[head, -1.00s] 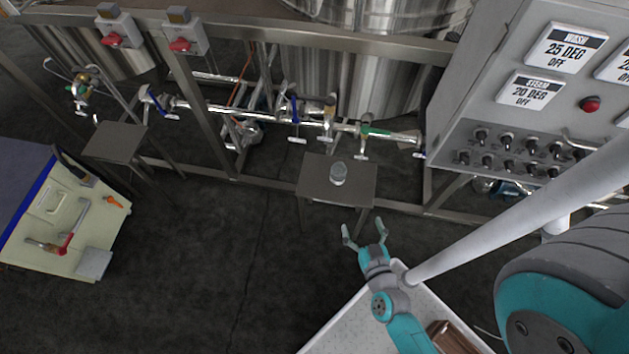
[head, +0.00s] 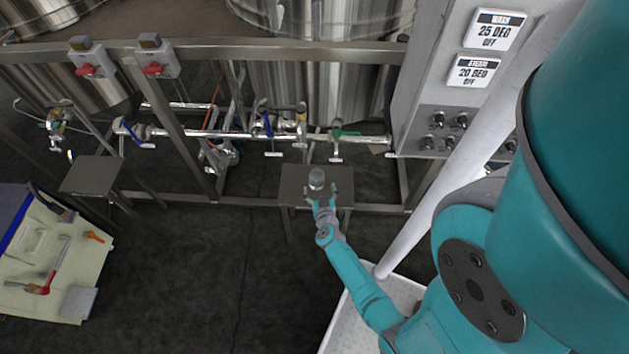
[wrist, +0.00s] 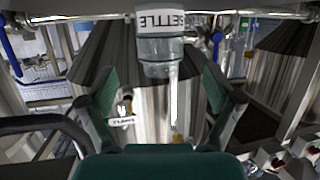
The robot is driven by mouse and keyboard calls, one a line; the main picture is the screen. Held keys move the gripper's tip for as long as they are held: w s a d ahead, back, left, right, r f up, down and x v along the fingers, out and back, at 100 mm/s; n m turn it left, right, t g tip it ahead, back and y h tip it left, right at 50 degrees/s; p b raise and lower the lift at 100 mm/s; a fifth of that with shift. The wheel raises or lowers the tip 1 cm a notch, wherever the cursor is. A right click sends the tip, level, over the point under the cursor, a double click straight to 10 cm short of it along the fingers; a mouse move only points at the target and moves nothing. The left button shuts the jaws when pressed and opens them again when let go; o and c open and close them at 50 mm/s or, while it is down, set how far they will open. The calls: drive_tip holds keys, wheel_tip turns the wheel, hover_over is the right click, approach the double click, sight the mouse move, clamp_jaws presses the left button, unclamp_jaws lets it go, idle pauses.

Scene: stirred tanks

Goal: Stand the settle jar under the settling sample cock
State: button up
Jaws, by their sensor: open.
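The settle jar (head: 316,179) is a small clear glass jar standing on a grey metal stand (head: 290,184) below the pipe run. In the wrist view the jar (wrist: 160,55) shows its SETTLE label upside down. My gripper (head: 321,192) is open, its fingertips close to the jar on its near side. In the wrist view the open fingers (wrist: 167,95) lie left and right, the jar between and beyond them; contact cannot be told. Cocks with white tags hang from the pipe, including a green-handled one (head: 342,134) and a bronze one (head: 301,115). Which is the settling sample cock is unreadable.
A second grey stand (head: 92,175) is empty at left, below another small cock (head: 56,122). A tool cart (head: 45,262) stands at lower left. The steel frame rail (head: 250,203) and the control panel (head: 425,95) bound the work area. The floor between is clear.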

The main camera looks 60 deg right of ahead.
sight(317, 177)
drive_tip(key=shift+x, duration=3.55)
drive_tip(key=shift+f, duration=0.1)
drive_tip(key=c, duration=1.4)
drive_tip(key=shift+r, duration=0.25)
